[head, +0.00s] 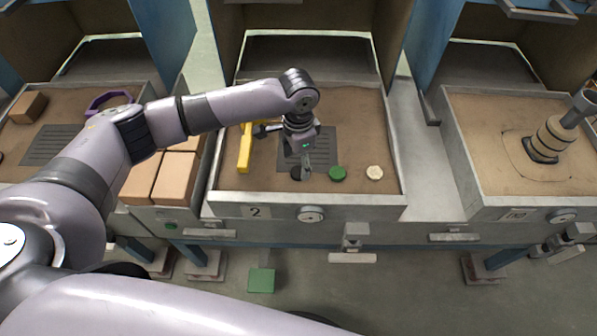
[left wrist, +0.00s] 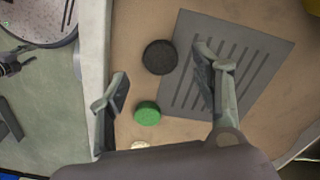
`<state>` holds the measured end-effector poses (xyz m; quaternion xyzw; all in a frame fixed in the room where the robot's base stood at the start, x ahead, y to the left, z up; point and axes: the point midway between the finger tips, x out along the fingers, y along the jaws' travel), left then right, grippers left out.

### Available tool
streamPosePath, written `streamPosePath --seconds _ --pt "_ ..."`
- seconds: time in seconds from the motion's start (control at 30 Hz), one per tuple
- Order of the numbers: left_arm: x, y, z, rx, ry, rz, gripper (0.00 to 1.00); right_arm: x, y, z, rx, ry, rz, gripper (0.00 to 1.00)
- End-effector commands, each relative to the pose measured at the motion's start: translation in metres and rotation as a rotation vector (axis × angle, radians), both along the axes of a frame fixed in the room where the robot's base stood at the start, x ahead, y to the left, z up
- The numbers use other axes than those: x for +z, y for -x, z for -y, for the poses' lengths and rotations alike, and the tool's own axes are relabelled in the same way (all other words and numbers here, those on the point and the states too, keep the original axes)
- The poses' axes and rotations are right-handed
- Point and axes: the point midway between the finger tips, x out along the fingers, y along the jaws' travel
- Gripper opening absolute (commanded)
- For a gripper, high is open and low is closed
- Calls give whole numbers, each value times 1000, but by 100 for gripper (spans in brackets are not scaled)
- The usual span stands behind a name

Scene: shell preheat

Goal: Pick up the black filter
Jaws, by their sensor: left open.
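The black filter (left wrist: 160,57) is a dark round disc lying flat on the sand in the middle bin. In the head view it (head: 296,174) shows only in part, with my left gripper in front of it. My left gripper (head: 306,166) is open and empty above the sand, pointing down near the filter. In the left wrist view its fingers (left wrist: 162,78) are spread apart, and the filter shows beyond and between them, apart from both.
A green disc (head: 337,173) and a pale disc (head: 375,173) lie right of the filter. A grey slotted plate (head: 322,140) is behind it, and a yellow piece (head: 245,150) lies left. The bin's front wall (head: 350,199) is close by.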

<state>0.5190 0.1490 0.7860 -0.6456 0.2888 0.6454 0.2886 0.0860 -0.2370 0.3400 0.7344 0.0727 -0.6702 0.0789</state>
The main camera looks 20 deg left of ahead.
Motion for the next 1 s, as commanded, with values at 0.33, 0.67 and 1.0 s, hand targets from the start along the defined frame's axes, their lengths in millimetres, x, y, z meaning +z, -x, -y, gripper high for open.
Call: streamPosePath --seconds 0.33,0.67,1.0 --pt "-40 -1 0 -1 -1 0 59 2 0 -3 0 -4 0 37" --pt "-40 -1 0 -1 -1 0 50 2 0 -4 0 -5 0 37" --pt "-39 -1 0 -1 -1 0 28 2 0 -4 0 -5 0 37"
